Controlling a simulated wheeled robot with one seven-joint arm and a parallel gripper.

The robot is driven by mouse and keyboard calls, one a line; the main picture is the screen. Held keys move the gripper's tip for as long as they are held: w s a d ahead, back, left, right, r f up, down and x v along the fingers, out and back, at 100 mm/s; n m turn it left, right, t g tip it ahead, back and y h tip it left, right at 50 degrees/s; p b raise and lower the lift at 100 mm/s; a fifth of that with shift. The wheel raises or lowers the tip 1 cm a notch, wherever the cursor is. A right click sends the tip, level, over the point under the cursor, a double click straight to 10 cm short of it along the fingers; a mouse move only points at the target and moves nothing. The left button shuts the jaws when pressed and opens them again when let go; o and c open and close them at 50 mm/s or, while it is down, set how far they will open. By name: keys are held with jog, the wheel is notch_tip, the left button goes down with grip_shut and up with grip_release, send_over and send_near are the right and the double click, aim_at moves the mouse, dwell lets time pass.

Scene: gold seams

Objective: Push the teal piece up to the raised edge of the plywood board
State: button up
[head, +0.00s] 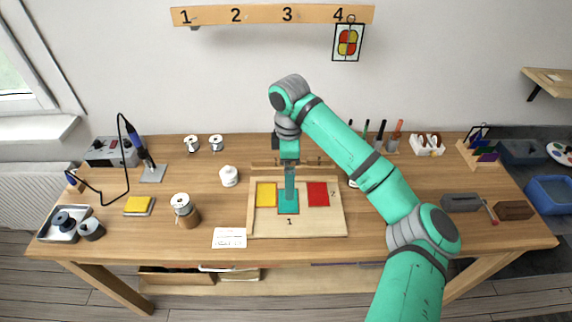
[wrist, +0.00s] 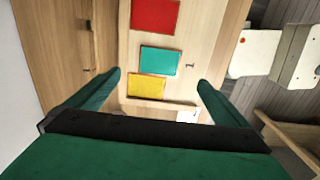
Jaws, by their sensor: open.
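The teal piece (head: 288,208) is a flat rectangle on the plywood board (head: 320,225), between a yellow piece (head: 266,194) on the left and a red piece (head: 318,194) on the right. It sits slightly nearer the front than both. The board has raised strips along its back and left sides. In the wrist view the teal piece (wrist: 160,61) lies apart from the back strip (wrist: 124,45), close beside the yellow piece. My gripper (wrist: 159,78) is open and empty, pointing down above the board; in the head view it hides part of the teal piece.
A white card (head: 229,238) lies left of the board's front. A jar (head: 186,212) and a small white pot (head: 229,177) stand to its left. Bare table is free right of the board, up to a grey block (head: 461,202).

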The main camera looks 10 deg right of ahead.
jog(key=shift+w+f, duration=0.1)
notch_tip(320, 180, down, 11)
jog(key=shift+r, duration=0.2)
dwell(0.6)
jog(key=c, duration=1.2)
